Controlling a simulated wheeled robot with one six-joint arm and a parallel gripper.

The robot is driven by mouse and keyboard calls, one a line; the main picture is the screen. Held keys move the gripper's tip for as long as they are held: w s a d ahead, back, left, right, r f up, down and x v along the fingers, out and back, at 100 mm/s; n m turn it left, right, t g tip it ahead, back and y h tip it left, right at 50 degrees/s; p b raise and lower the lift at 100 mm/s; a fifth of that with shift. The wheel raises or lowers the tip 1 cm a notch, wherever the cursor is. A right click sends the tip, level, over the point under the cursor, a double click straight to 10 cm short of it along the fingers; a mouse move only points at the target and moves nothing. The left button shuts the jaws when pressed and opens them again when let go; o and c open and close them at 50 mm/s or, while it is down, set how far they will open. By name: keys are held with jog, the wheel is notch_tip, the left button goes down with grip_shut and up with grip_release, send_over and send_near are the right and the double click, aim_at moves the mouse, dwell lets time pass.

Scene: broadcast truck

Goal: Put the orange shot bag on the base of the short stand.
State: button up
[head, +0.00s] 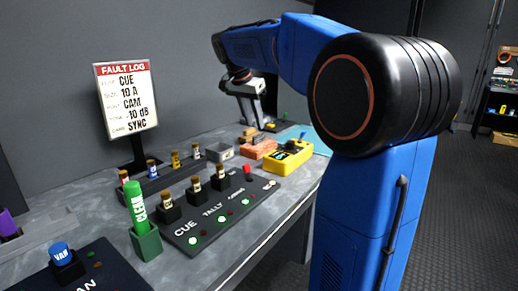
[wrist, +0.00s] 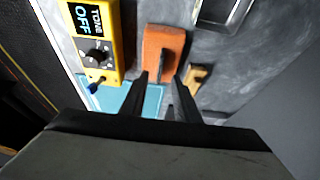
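The orange shot bag (head: 258,149) lies on the grey bench, beside the yellow tone box. In the wrist view the orange bag (wrist: 163,45) has a dark strip on it and lies just beyond my fingertips. My gripper (wrist: 165,80) is open, its two dark fingers apart with no bag between them. In the head view my gripper (head: 262,122) hangs over the bench behind the bag, its fingers small and partly unclear. I cannot pick out a short stand or its base for certain in either view.
The yellow tone box (head: 289,157) stands by a teal mat (head: 318,140). A tan block (wrist: 198,75) lies right of the bag. A grey box (head: 220,152), a cue panel (head: 215,215), a green marker in a holder (head: 146,243) and a fault log sign (head: 126,95) stand leftward.

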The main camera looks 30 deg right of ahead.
aim_at(259, 144)
jog(key=shift+x, duration=2.75)
jog(key=shift+d, duration=0.1)
jog(key=shift+c, duration=0.2)
grip_shut()
jog(key=shift+w+r, duration=0.1)
